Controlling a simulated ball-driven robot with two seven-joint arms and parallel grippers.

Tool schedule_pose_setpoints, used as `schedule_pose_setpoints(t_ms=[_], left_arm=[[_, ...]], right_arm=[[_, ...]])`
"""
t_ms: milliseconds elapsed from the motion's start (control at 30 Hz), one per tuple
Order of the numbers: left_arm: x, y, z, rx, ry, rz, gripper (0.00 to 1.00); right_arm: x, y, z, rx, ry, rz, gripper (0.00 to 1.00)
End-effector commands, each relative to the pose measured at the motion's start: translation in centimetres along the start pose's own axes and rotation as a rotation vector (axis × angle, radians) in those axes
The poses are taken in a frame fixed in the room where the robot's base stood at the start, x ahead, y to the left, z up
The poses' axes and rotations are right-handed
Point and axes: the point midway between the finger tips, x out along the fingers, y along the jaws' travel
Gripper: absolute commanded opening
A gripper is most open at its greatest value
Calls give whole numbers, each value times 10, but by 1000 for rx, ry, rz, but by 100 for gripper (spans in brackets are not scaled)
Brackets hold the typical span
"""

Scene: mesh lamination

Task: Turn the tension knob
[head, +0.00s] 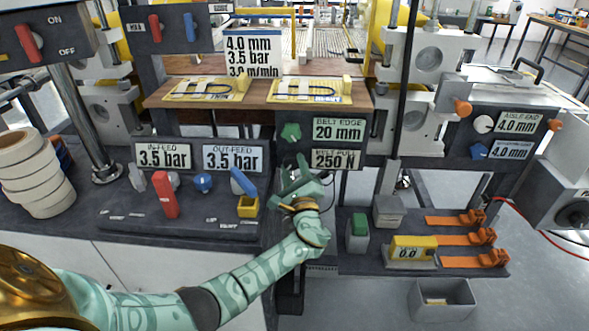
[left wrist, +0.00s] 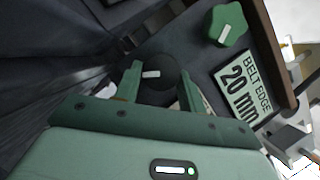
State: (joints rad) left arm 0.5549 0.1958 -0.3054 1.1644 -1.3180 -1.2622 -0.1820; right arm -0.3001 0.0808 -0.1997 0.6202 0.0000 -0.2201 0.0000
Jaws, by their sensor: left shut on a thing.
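The tension knob is a dark round knob (left wrist: 157,74) with a white mark, seen in the left wrist view on the dark panel. My left gripper (left wrist: 158,88) has its two green fingers on either side of this knob and is shut on it. In the head view my left gripper (head: 291,178) reaches up to the panel beside the display reading 250 N (head: 335,159), and it hides the knob there. A green star-shaped knob (head: 291,132) sits just above, next to the belt edge display (head: 339,129) reading 20 mm. My right gripper is not in view.
Left of the arm are a red lever (head: 165,195), a blue knob (head: 203,182) and a blue lever (head: 243,182) by the pressure displays. To the right stand a green-topped block (head: 359,226), a yellow gauge (head: 411,248) and orange clamps (head: 478,236). A grey bin (head: 441,310) is below.

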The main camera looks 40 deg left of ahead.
Motion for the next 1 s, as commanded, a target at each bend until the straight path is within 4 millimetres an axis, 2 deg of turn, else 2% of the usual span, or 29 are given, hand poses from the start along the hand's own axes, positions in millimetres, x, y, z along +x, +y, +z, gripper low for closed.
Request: schedule_pose_setpoints(t_ms=[500,533,600,867,1000], left_arm=[[-2,2,-3,17,7,-4,17],[-2,2,-2,17,7,-4,48],[-2,2,-2,17,6,-5,62],[-2,1,-1,16,3,-5,62],[-12,1,-1,14,5,-5,62]], right_arm=[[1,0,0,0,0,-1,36],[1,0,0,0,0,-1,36],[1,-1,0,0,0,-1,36],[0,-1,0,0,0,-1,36],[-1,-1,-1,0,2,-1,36]])
